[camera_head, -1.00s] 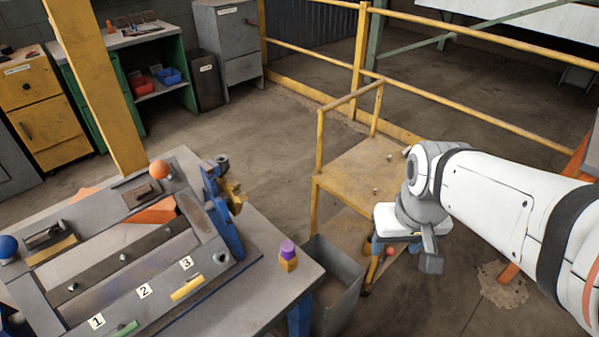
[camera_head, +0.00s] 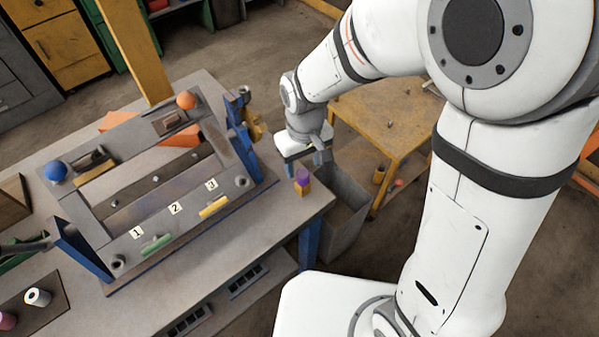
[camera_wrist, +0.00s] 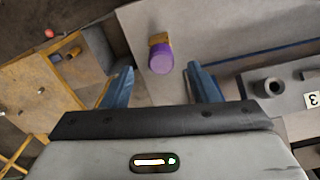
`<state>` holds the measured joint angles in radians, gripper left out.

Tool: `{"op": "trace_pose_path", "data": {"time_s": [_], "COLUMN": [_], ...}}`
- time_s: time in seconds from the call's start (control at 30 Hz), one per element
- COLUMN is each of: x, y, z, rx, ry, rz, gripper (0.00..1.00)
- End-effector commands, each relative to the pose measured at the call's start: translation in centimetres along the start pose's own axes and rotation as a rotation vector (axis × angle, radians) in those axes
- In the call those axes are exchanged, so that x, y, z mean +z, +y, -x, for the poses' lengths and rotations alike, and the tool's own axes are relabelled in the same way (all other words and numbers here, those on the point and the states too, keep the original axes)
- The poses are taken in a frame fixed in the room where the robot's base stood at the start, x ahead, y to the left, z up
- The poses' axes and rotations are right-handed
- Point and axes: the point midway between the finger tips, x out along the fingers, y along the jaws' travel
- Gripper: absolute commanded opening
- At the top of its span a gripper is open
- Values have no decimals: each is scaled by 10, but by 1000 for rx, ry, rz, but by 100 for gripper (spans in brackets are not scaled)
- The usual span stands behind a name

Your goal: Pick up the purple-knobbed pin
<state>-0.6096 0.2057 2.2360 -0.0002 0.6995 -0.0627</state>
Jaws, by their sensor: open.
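The purple-knobbed pin (camera_head: 303,177) stands near the right corner of the metal workbench, a purple knob on an orange-yellow base. In the wrist view its purple knob (camera_wrist: 161,62) shows just beyond and between my two blue fingers, with the base partly behind it. My gripper (camera_wrist: 161,84) is open and empty, its fingers apart on either side of the pin's line of view. In the head view my gripper (camera_head: 303,160) is just above and behind the pin; its fingertips are small there, and the gap to the pin cannot be judged exactly.
A fixture with slots numbered 1, 2 and 3 (camera_head: 150,180) fills the bench left of the pin, with blue and yellow end brackets. A grey bin (camera_head: 345,205) stands beside the bench corner. A yellow platform (camera_head: 385,125) lies behind it.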

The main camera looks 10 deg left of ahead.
Motion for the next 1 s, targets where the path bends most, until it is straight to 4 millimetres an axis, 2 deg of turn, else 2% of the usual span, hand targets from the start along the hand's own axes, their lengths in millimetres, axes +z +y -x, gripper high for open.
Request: {"op": "trace_pose_path", "data": {"time_s": [0.2, 0.5, 1.0], "x": [0, 0, 0], "y": [-1, -1, 0], "z": [-29, -34, -34], "rx": [0, 0, 0], "ry": [-4, 0, 0], "rz": [-1, -2, -3], "gripper": [54, 54, 14]}}
